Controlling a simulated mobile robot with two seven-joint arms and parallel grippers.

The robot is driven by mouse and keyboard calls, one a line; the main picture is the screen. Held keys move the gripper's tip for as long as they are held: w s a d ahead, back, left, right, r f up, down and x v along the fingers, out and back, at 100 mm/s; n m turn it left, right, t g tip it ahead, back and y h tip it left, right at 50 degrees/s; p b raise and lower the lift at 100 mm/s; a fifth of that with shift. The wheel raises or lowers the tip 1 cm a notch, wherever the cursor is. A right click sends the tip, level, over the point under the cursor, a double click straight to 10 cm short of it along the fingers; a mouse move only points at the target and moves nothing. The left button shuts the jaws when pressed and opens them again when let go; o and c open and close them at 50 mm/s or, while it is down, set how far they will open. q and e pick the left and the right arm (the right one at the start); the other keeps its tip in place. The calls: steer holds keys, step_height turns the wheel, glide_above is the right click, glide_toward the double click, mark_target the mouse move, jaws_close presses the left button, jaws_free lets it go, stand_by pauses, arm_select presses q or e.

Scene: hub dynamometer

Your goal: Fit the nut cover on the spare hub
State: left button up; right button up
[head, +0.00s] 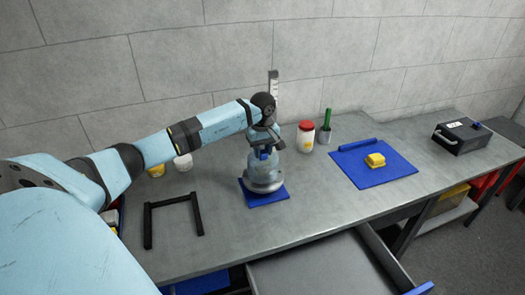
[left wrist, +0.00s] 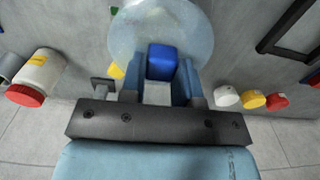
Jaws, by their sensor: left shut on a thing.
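The nut cover (head: 258,163) looks like a pale, see-through dome with a blue block-shaped grip on top. My left gripper (head: 265,148) points down and is shut on the blue grip. In the left wrist view the grip (left wrist: 162,62) sits between my fingers, with the round clear dome (left wrist: 135,35) beyond it. The spare hub (head: 264,186), grey and rounded, stands on a blue mat (head: 283,195) directly under the cover. The cover is over the hub; I cannot tell whether it is fully seated. My right gripper is out of view.
A red-lidded jar (head: 306,138) and a green-handled tool in a cup (head: 325,128) stand behind to the right. A black frame (head: 148,225) lies left. An open drawer (head: 320,270) juts out in front.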

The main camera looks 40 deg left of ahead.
arm_select(q)
steer(key=shift+f+b, duration=0.45)
steer(key=shift+f, duration=0.15)
steer(key=o, duration=0.7)
steer(key=shift+c, duration=0.2)
steer(key=shift+r+p, duration=0.5)
steer(key=shift+r, duration=0.4)
step_height(320, 180, up, 9)
steer(key=p, duration=0.4)
steer(key=shift+r, duration=0.15)
steer(key=shift+s, duration=0.1)
